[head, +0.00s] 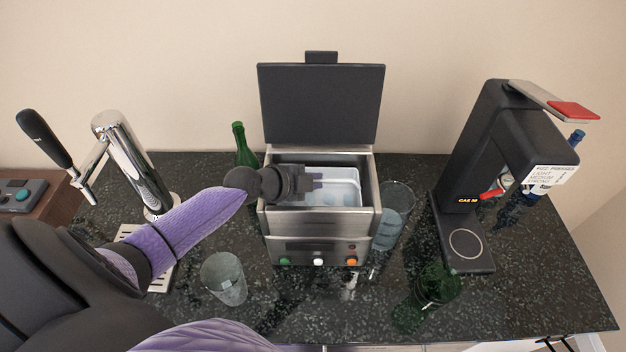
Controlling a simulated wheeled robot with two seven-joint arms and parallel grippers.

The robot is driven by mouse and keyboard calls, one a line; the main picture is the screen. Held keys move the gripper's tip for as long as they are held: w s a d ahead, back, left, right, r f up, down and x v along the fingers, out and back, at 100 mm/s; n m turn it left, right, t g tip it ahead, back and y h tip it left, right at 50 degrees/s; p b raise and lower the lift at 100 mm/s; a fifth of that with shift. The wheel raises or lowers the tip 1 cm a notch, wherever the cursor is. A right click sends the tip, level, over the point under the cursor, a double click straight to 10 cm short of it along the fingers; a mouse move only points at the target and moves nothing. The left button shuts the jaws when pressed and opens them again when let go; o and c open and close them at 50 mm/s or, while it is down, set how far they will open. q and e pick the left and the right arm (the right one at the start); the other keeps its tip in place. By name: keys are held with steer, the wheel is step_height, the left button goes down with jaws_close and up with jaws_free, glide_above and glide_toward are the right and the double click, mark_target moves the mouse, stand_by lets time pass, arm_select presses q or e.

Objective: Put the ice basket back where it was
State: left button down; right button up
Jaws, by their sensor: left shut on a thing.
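The ice basket (344,190) is a pale, whitish tray inside the open top of the steel ice machine (318,225). The machine's dark lid (321,105) stands raised behind the opening. My left gripper (314,182) reaches in from the left over the machine's left wall and is shut on the ice basket. The gripper and wrist hide the basket's left part. I cannot tell whether the basket rests on the bottom of the machine. My right gripper is not in view.
A chrome beer tap (130,160) stands left and a black soda machine (480,165) right. Clear glasses (224,278) stand front left and right of the ice machine (393,225). Green bottles are behind it (243,146) and at front right (430,292).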

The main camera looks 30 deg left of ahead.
arm_select(q)
steer(key=shift+f, duration=0.1)
steer(key=c, duration=0.7)
jaws_free()
steer(key=shift+r, duration=0.25)
steer(key=p+v, duration=0.1)
steer(key=v, duration=1.1)
